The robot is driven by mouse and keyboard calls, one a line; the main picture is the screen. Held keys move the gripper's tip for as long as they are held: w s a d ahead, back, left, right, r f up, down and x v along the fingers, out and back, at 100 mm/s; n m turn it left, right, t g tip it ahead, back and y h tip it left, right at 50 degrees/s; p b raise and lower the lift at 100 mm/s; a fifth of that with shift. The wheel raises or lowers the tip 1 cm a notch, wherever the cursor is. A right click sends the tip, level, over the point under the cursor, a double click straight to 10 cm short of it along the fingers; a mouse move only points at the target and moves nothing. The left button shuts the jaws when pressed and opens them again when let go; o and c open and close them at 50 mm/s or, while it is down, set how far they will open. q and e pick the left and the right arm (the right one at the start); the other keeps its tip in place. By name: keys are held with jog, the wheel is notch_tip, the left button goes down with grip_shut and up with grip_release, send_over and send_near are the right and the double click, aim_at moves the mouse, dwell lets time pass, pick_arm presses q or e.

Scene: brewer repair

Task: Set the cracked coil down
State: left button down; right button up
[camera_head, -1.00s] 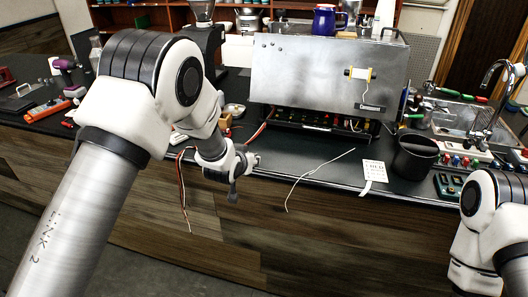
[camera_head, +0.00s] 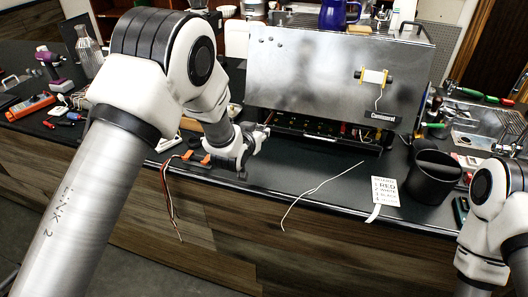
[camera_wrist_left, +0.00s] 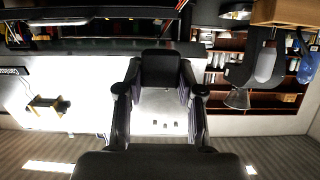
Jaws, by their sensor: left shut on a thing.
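My left gripper (camera_head: 262,130) is at the front left corner of the open brewer, close above the counter. In the left wrist view its two fingers (camera_wrist_left: 161,95) stand either side of a dark block (camera_wrist_left: 160,68), and it is shut on this block, which I take to be the cracked coil. No crack shows at this size. In the head view the held thing is mostly hidden by the gripper. The brewer's raised steel panel (camera_head: 310,75) carries a white spool-like part (camera_head: 374,77), also seen in the left wrist view (camera_wrist_left: 44,107). My right gripper is out of view.
Loose wires (camera_head: 168,195) hang over the counter edge by orange pieces (camera_head: 190,157). A white wire (camera_head: 318,186), a printed card (camera_head: 385,190) and a black bin (camera_head: 434,178) are at the front. The counter (camera_head: 265,178) before the brewer is mostly clear.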

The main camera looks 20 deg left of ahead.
aim_at(258, 166)
pick_arm(q)
jog(key=f, duration=0.3)
jog(key=f+p, duration=0.1)
jog(key=f, duration=0.2)
jog(key=f+p, duration=0.1)
jog(key=f, duration=0.2)
jog(key=shift+s, duration=0.3)
jog(key=shift+w+f, duration=0.15)
jog(key=shift+f, duration=0.05)
jog(key=shift+s, duration=0.25)
jog(key=shift+f, duration=0.3)
jog(key=c, duration=0.7)
grip_release()
jog(key=shift+w, duration=0.15)
jog(key=shift+r, duration=0.15)
